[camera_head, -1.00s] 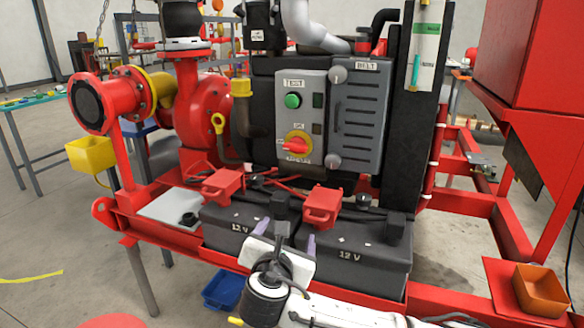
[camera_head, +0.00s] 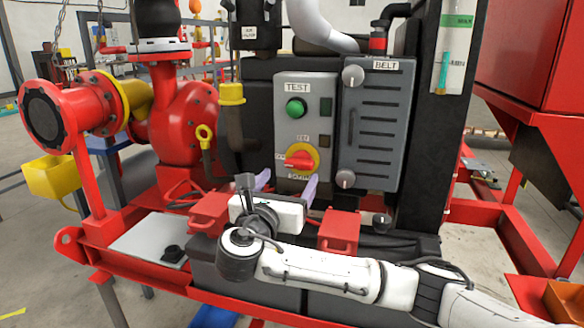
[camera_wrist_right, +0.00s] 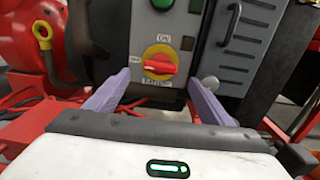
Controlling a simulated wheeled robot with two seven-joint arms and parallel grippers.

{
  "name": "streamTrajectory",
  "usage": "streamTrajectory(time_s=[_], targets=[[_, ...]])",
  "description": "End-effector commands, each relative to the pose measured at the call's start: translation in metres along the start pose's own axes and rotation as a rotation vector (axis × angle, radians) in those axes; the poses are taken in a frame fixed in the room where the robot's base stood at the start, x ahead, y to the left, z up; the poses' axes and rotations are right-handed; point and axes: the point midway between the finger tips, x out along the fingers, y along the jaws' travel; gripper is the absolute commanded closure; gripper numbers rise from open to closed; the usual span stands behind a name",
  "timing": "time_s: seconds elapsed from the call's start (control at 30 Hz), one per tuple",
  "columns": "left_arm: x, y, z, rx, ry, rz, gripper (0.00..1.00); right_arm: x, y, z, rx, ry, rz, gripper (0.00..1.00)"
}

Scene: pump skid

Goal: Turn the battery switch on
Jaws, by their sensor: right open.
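The battery switch is a red rotary knob (camera_head: 300,158) on a yellow round plate, low on the grey control panel (camera_head: 291,132), under a green TEST button (camera_head: 296,108). In the right wrist view the knob (camera_wrist_right: 160,66) lies roughly sideways, with its plate and labels around it. My right gripper (camera_head: 286,184) is open and empty. Its two pale purple fingers are just below the knob in the head view. In the right wrist view the fingers (camera_wrist_right: 160,88) stand wide apart either side of the switch, apart from it. My left gripper is not in view.
A grey BELT cover (camera_head: 371,128) with a handle is right of the panel. Red terminal covers (camera_head: 338,232) sit on black batteries below, partly behind my right arm. A yellow-ringed hose (camera_head: 206,137) and red pump (camera_head: 184,118) are on the left.

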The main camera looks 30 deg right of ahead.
Motion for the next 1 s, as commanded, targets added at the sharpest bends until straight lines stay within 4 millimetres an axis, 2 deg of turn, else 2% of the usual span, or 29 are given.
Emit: streamTrajectory(time_s=[0.1,0.2,0.4,0.53,0.8,1.0], targets=[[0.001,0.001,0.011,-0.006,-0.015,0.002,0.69,0.025,-0.001,-0.001,0.000,-0.002,-0.005,0.25],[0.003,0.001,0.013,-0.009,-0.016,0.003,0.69,0.043,-0.001,-0.001,0.000,-0.001,-0.004,0.25],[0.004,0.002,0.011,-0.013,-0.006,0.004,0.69,0.068,0.000,-0.001,0.001,0.000,-0.002,0.25],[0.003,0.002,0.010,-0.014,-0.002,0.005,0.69,0.075,0.000,0.000,0.001,0.001,0.000,0.25],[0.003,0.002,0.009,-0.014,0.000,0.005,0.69,0.076,0.000,0.000,0.002,0.001,0.001,0.25],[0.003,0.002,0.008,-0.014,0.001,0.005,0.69,0.076,0.000,0.000,0.002,0.001,0.001,0.59]])
